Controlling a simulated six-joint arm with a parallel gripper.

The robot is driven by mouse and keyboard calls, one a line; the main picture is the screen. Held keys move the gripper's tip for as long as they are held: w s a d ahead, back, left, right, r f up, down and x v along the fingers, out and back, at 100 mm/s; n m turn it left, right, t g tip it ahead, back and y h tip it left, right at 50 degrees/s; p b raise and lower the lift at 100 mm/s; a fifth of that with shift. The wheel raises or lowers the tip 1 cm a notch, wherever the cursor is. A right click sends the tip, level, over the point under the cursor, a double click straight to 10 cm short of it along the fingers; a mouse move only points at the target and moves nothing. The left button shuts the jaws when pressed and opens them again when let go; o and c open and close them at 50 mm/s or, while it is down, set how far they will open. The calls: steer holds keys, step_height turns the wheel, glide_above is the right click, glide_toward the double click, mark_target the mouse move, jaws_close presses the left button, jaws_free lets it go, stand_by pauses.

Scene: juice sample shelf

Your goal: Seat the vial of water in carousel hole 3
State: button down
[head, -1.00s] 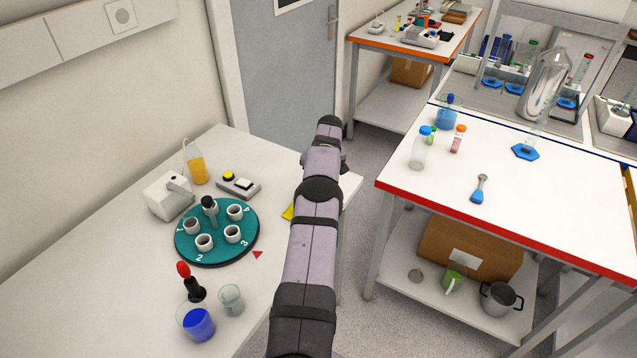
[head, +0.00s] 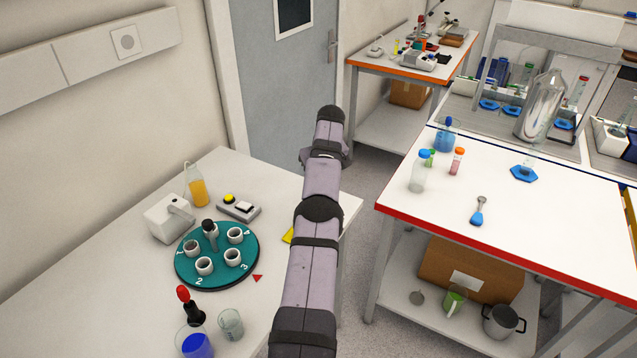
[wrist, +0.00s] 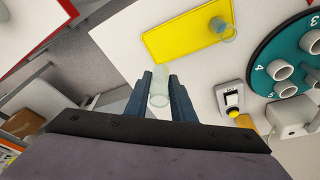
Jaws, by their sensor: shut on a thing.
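My gripper (wrist: 160,92) is shut on a clear, pale vial (wrist: 159,88) in the wrist view. Its contents are hard to make out. In the head view my arm hides the gripper and the held vial. The teal carousel (head: 217,281) stands on the left table, with numbered white cup-like holes around a black-knobbed post. Hole 3 (head: 233,257) is at its front right and looks empty. In the wrist view the carousel (wrist: 263,53) is at the right edge, apart from my gripper. A second clear vessel (wrist: 222,28) is over the yellow mat (wrist: 175,38).
A device with a yellow button (head: 238,208), a white device (head: 170,218) and an orange-juice bottle (head: 196,187) stand behind the carousel. A red-topped black object (head: 190,303), a glass beaker (head: 230,323) and a blue-filled beaker (head: 196,345) stand in front.

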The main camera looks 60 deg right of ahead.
steer(key=shift+w, duration=0.1)
steer(key=shift+w+a+r, duration=0.1)
steer(key=shift+w+a, duration=0.1)
steer(key=shift+w, duration=0.05)
steer(key=w+a+n+y, duration=0.2)
steer(key=w+a+n, duration=0.5)
steer(key=a, duration=0.5)
steer(key=n+y, duration=0.2)
steer(key=n, duration=0.4)
glide_toward(212, 238)
steer(key=s+a+f, duration=0.2)
steer(key=s+f, duration=0.1)
steer(key=s, duration=0.1)
steer(key=shift+d+f, duration=0.25)
steer(key=shift+f, duration=0.15)
steer(key=shift+h, duration=0.3)
steer(key=shift+f+b, duration=1.7)
steer(key=shift+f, duration=0.6)
steer(key=shift+r, duration=0.2)
